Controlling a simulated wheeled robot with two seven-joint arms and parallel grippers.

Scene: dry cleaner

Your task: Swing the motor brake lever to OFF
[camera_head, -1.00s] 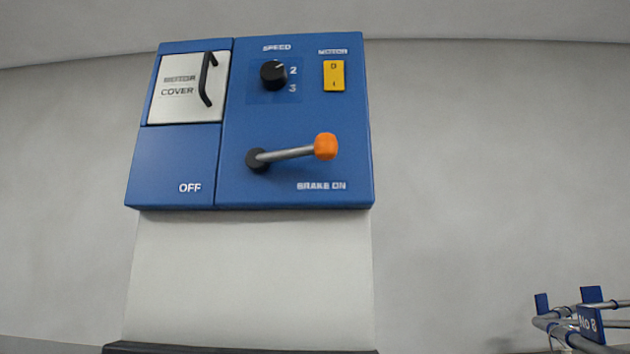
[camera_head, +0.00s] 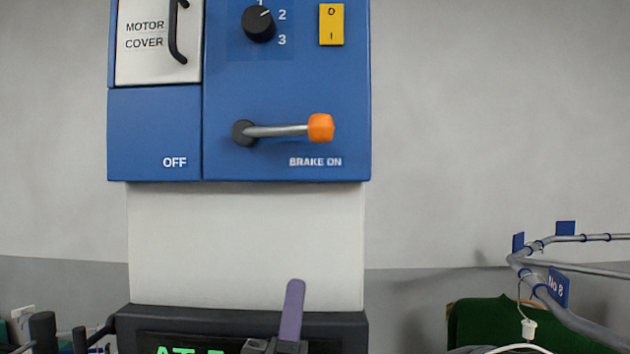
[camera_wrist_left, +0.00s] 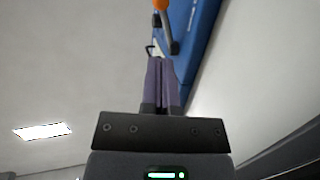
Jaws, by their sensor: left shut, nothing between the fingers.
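The motor brake lever (camera_head: 280,130) is a grey rod on a black pivot at the left, with an orange knob (camera_head: 321,128) at its right end. It lies nearly level, above the words BRAKE ON, on the blue control panel (camera_head: 230,100). The word OFF is on the panel's left part. My left gripper (camera_head: 294,290) stands below the panel, its purple fingers pointing up, shut and empty, apart from the lever. In the left wrist view the shut fingers (camera_wrist_left: 161,62) point toward the lever, whose knob (camera_wrist_left: 161,4) shows at the top edge. My right gripper is not in view.
The panel also carries a speed knob (camera_head: 258,23), a yellow switch (camera_head: 331,25) and a motor cover (camera_head: 158,45) with a black handle. A black display unit (camera_head: 150,318) is below. A grey rail (camera_head: 575,318) with blue tags stands at right.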

